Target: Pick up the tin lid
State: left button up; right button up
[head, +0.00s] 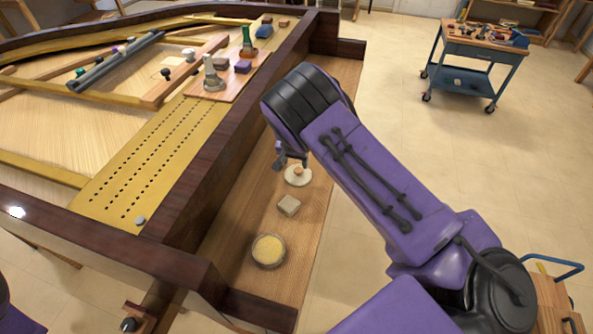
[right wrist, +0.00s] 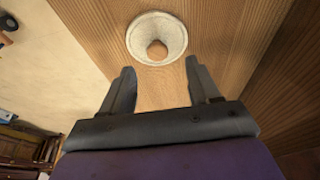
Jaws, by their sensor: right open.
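The tin lid (head: 293,181) is a round pale disc with a small wooden knob. It lies on the wooden ledge of the piano, and it also shows at the top of the right wrist view (right wrist: 140,38). My right gripper (head: 291,160) hangs just above the lid, partly hidden by my arm. In the right wrist view my right gripper (right wrist: 158,75) is open and empty, with the knob beyond the fingertips and roughly between them. An open round tin (head: 268,250) with yellowish contents stands nearer on the same ledge. My left gripper is out of view.
The dark piano rim (head: 215,150) rises left of the ledge (head: 325,150). Bottles and small blocks stand on a board (head: 235,82) inside the piano. A blue cart (head: 470,65) stands at the back right.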

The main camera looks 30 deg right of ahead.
aim_at(298, 169)
jog(key=shift+d+f, duration=0.2)
jog(key=shift+f, duration=0.2)
jog(key=p+x, duration=0.1)
jog(key=x, duration=0.3)
jog(key=shift+w+d+f+p, duration=0.15)
jog(key=shift+d+f+p, duration=0.05)
jog(key=shift+p, duration=0.1)
jog(key=shift+d+f, duration=0.15)
jog(key=shift+f, duration=0.25)
jog(key=c, duration=1.1)
jog(key=shift+r, duration=0.1)
